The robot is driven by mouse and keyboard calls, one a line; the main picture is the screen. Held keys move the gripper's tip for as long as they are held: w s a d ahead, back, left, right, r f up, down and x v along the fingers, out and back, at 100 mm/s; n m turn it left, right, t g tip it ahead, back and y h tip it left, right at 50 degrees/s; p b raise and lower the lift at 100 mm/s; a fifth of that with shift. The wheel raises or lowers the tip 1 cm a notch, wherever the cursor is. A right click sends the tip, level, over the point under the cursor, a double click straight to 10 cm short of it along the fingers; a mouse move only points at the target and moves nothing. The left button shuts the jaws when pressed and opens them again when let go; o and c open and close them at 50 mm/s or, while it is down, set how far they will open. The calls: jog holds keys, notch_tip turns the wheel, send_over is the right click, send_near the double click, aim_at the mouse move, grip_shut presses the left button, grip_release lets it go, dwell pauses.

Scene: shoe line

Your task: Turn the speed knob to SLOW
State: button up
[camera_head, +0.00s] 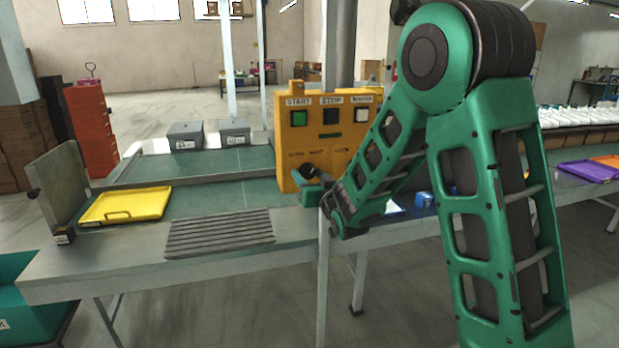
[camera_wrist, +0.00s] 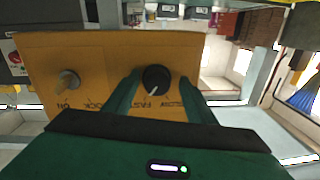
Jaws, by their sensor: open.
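The speed knob (camera_wrist: 157,77) is round and black with a white pointer mark, on the orange control panel (camera_wrist: 105,55). In the wrist view its mark points down and slightly left, toward the FAST label (camera_wrist: 150,107); the SLOW label (camera_wrist: 178,107) is to the right. My gripper (camera_wrist: 157,84) is open, with one green finger on each side of the knob. Gaps show between fingers and knob, but I cannot tell their depth. In the head view the panel (camera_head: 335,125) stands on the line and my gripper (camera_head: 316,190) is at its lower front.
A second switch (camera_wrist: 68,80) with ON and LOCK labels sits beside the knob. Above are a green START button (camera_head: 299,118), a dark STOP button (camera_head: 330,116) and another button (camera_head: 361,115). A yellow tray (camera_head: 125,205) and a ribbed grey mat (camera_head: 220,233) lie on the left.

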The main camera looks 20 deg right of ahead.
jog(key=shift+d, duration=0.15)
jog(key=shift+d, duration=0.1)
jog(key=c, duration=1)
